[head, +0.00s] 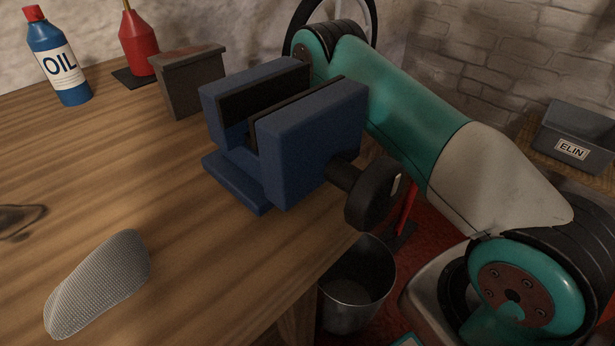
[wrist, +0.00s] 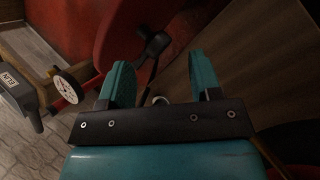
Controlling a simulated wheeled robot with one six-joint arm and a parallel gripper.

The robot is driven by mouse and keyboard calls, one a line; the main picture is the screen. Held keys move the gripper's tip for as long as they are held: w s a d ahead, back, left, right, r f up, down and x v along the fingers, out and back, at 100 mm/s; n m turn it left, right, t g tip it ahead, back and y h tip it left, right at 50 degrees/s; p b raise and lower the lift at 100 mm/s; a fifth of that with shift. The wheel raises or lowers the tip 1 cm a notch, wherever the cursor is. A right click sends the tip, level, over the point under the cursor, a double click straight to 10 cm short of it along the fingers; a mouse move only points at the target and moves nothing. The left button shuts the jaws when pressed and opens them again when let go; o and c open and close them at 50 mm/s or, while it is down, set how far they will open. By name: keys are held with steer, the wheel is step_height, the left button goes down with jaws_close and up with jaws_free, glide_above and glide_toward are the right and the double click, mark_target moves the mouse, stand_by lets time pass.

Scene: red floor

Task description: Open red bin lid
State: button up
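My gripper (wrist: 161,78) shows in the wrist view with its two teal fingers apart and no object held between them. A large red curved body (wrist: 90,28) lies beyond the fingers at the upper left; it may be the red bin, but its lid cannot be made out. A black bar with a knob (wrist: 155,44) stands out in front of the red surface, near the left finger's tip; I cannot tell whether they touch. In the head view my gripper is hidden behind the blue vise and my arm, and no red bin can be identified.
A wooden table (head: 180,190) carries a blue vise (head: 310,140), a grey box (head: 192,85), an oil bottle (head: 58,60) and a mesh object (head: 100,285). A metal bucket (head: 355,290) stands below its edge. A grey ELIN box (head: 577,135) is at right.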

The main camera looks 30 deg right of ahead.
steer(key=shift+p+v, duration=0.3)
steer(key=shift+v, duration=1.4)
steer(key=shift+s, duration=0.1)
